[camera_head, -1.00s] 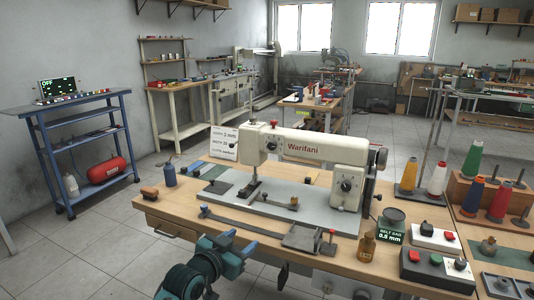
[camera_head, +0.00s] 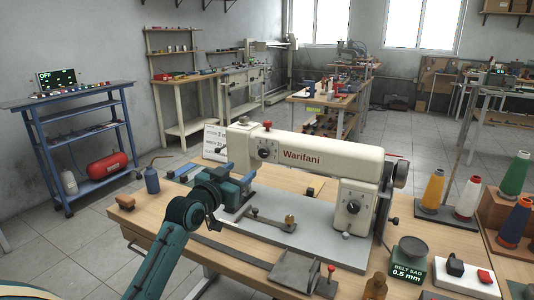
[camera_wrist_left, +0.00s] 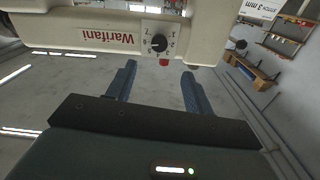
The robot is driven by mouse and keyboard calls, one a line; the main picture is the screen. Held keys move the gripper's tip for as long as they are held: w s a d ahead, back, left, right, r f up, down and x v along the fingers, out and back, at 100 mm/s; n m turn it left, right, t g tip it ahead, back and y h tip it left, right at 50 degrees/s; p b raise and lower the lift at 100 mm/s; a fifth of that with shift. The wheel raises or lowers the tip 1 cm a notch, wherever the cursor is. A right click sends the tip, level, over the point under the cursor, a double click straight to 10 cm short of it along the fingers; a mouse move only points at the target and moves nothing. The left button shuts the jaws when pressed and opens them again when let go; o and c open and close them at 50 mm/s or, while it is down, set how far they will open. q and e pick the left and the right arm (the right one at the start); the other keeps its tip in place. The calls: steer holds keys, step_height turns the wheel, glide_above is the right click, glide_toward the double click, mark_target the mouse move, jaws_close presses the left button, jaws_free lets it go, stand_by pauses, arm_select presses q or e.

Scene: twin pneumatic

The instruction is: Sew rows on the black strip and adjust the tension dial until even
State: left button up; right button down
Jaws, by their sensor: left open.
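The cream sewing machine (camera_head: 310,156), marked Warifani, stands on a grey bed plate on the wooden table. A dark numbered dial (camera_head: 264,153) is on its head end; the dial also shows in the left wrist view (camera_wrist_left: 157,43), ahead of the fingers. A second dial (camera_head: 352,206) is on its right column. My left gripper (camera_head: 207,171) is open and empty in front of the machine's head end, apart from the dial. Its blue fingers show in the left wrist view (camera_wrist_left: 158,86). A long dark strip (camera_head: 225,248) lies along the table front; I cannot tell if it is the task's strip. My arm hides the needle area.
A blue bottle (camera_head: 152,181) and an orange-brown piece (camera_head: 124,201) are at the table's left. A belt sag display (camera_head: 408,270), a switch box (camera_head: 463,274) and thread cones (camera_head: 467,197) are at the right. A sign card (camera_head: 214,141) stands behind the gripper.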

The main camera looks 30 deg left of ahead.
mark_target(262, 154)
arm_select(q)
steer(key=w, duration=1.2)
steer(key=shift+w+a, duration=0.15)
arm_select(e)
steer(key=shift+s+f, duration=0.25)
steer(key=shift+s, duration=0.15)
arm_select(q)
steer(key=shift+c, duration=0.5)
steer(key=c, duration=0.9)
arm_select(e)
steer(key=shift+r, duration=0.1)
